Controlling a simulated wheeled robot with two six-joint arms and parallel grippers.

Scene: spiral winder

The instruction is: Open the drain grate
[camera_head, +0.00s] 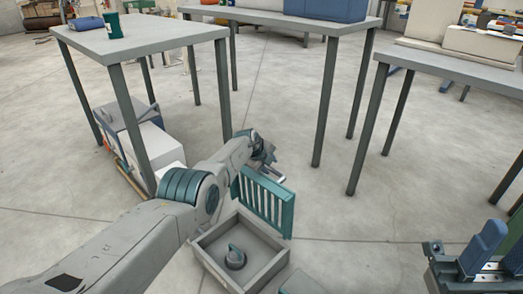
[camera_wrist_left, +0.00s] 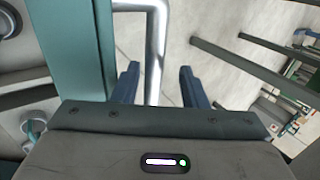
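The teal slatted drain grate (camera_head: 265,203) stands raised, nearly upright, at the back right side of a grey open box (camera_head: 209,258). A grey round fitting with a teal lever (camera_head: 235,258) sits inside the box. My left gripper (camera_head: 272,172) is at the grate's upper edge and partly hidden by its own arm. In the left wrist view, the grate's teal frame (camera_wrist_left: 84,40) is at left. A silver bar handle (camera_wrist_left: 154,55) passes between the fingers of my left gripper (camera_wrist_left: 158,85), with gaps on both sides.
A grey table (camera_head: 140,36) stands at back left, with a toolbox and white box (camera_head: 158,145) beneath it. Other tables stand at the back (camera_head: 285,17) and right (camera_head: 455,68). The concrete floor right of the grate is clear.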

